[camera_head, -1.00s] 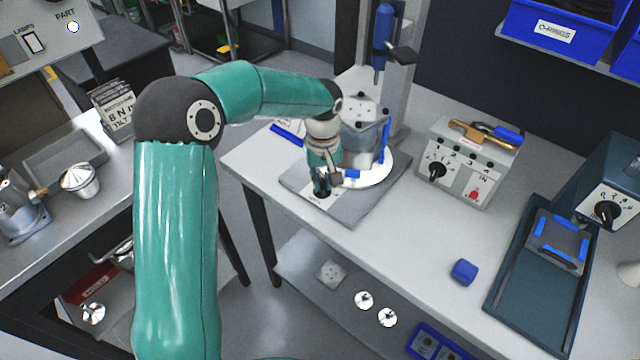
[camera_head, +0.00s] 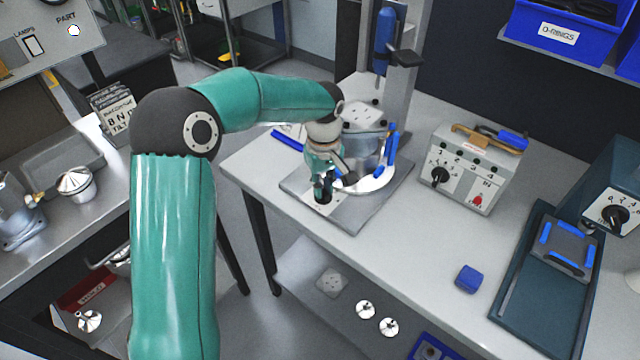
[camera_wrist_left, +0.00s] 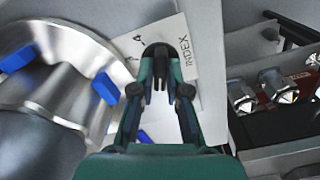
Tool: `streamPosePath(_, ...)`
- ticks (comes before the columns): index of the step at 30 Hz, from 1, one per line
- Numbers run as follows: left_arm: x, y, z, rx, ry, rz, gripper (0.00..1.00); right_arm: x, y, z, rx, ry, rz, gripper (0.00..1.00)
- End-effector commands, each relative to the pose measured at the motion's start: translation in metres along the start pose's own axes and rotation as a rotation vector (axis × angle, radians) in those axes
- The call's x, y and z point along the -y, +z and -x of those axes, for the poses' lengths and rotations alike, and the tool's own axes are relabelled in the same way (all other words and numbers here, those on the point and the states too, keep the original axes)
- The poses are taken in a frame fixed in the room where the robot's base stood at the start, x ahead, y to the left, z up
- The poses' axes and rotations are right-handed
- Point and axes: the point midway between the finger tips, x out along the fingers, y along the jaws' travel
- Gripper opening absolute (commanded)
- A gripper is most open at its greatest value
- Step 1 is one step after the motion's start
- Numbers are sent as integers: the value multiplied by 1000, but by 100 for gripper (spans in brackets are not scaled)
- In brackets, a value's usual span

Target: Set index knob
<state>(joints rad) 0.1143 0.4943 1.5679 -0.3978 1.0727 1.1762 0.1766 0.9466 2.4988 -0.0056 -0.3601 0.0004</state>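The index knob (camera_wrist_left: 157,50) is black and sits on a pale plate marked INDEX (camera_wrist_left: 183,58) in the left wrist view. In the head view the knob (camera_head: 322,196) shows at the front corner of the grey fixture base (camera_head: 357,219). My left gripper (camera_head: 324,184) points down at the knob. In the wrist view its two fingers (camera_wrist_left: 160,72) flank the knob; whether they press on it is unclear. A metal housing (camera_head: 368,118) stands on the round table of the fixture, with blue tabs (camera_head: 391,140) at its side. My right gripper is not in view.
A grey control box (camera_head: 470,170) with a black dial stands to the right on the bench. A blue block (camera_head: 469,278) lies near the front edge. A blue screwdriver-like tool (camera_head: 381,52) hangs on the column behind the housing. Bench between fixture and box is clear.

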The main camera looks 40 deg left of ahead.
Motion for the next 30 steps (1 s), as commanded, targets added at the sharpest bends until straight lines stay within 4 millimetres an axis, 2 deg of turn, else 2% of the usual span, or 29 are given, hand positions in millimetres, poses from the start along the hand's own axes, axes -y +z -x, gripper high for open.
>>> streamPosePath(1, -2, 0, 1, 0, 5, 0, 23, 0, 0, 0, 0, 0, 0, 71)
streamPosePath(4, -1, 0, 1, 0, 3, -1, 39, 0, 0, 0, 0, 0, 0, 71)
streamPosePath(13, 0, 0, 1, -1, 1, -1, 39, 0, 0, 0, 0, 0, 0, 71)
streamPosePath(17, -1, 0, 8, -2, 2, -1, 39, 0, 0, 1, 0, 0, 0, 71)
streamPosePath(20, -1, 0, 21, -2, 3, -1, 39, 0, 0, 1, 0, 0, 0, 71)
streamPosePath(30, -2, 0, 87, -2, 6, -1, 39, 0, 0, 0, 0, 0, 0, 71)
